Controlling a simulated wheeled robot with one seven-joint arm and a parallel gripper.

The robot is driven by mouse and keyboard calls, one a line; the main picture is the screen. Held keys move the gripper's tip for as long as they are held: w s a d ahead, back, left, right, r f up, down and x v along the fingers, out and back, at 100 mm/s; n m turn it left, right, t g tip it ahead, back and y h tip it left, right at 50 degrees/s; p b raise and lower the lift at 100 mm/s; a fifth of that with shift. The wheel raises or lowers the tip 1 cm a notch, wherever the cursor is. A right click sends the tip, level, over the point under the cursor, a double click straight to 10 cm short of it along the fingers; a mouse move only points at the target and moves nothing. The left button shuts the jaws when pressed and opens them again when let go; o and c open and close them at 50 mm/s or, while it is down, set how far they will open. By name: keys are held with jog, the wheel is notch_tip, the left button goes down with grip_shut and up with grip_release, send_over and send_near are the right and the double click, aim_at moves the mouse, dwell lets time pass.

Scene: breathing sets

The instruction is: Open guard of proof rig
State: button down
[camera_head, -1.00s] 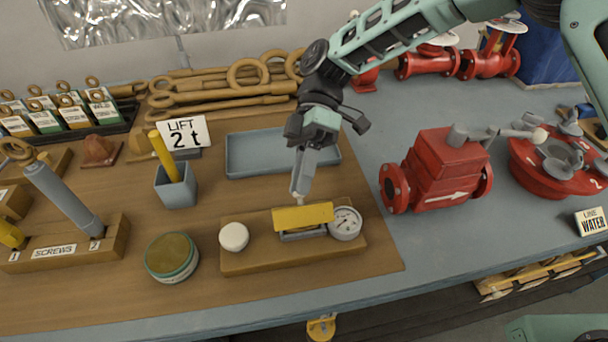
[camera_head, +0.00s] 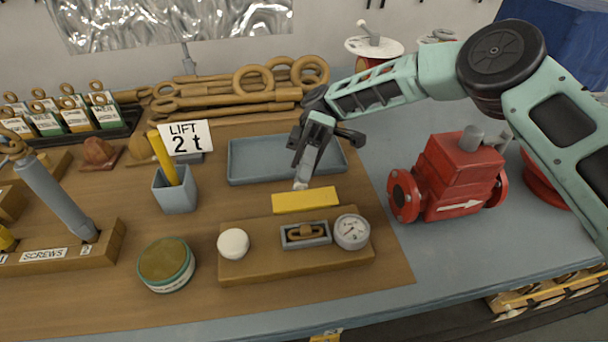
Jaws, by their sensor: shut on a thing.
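The proof rig is a wooden block (camera_head: 262,271) with a white round knob (camera_head: 233,243) at left, a grey framed recess (camera_head: 306,235) in the middle and a round dial gauge (camera_head: 352,231) at right. A small brown link-like piece lies in the recess, uncovered. The yellow guard (camera_head: 306,200) stands raised behind the recess, its broad face towards me. My gripper (camera_head: 301,184) is at the guard's top edge, pointing down, and is shut on the guard; its fingertips are small and partly hidden.
A blue-grey tray (camera_head: 240,180) lies behind my gripper. A pencil cup (camera_head: 176,193) and a round tin (camera_head: 166,265) stand to the left. A red valve (camera_head: 458,175) stands to the right. Bare wood lies in front of the rig.

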dwell(0.3)
jog(key=c, duration=1.3)
grip_release()
notch_tip(320, 180, up, 10)
jog(key=b, duration=0.2)
